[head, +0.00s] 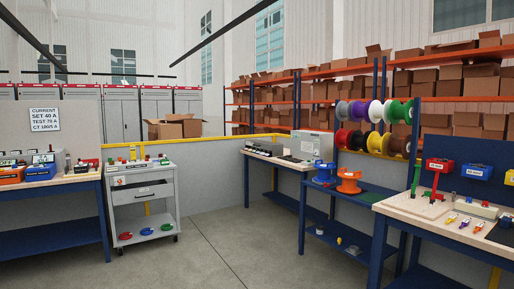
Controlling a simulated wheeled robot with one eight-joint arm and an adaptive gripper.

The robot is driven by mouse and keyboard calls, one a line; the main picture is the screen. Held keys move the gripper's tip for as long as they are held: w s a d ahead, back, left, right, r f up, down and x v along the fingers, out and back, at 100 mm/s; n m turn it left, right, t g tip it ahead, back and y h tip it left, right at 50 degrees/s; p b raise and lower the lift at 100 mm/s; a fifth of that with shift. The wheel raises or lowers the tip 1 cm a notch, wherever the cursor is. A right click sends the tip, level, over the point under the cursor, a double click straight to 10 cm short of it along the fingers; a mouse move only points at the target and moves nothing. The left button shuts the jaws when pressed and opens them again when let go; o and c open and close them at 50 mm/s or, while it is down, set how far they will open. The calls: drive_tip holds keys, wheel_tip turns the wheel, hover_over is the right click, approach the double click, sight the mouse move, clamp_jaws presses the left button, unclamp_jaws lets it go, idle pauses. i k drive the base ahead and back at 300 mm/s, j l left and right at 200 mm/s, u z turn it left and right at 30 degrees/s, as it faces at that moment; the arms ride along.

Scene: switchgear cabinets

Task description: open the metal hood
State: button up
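I cannot surely make out a metal hood in the head view. A light grey box-shaped unit (313,147) stands on the back workbench (283,162). It is small in the picture, and I cannot tell whether it is the hood or whether any lid on it is open or shut. Tall grey cabinets (121,116) with red top strips line the far left wall, and their fronts look closed. My gripper is not in view.
A grey drawer cart (145,197) stands left of centre, beside a blue-legged bench (50,183). Right are a blue shelf table (345,193) with spools and a workbench (440,215) with tools. The grey floor (225,245) between them is clear.

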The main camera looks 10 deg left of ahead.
sight(276, 149)
drive_tip(key=i+j+u, duration=0.3)
drive_tip(key=i, duration=0.2)
drive_tip(key=i+u, duration=0.25)
drive_tip(key=i, duration=0.25)
drive_tip(key=i+u, duration=0.15)
drive_tip(key=i, duration=4.45)
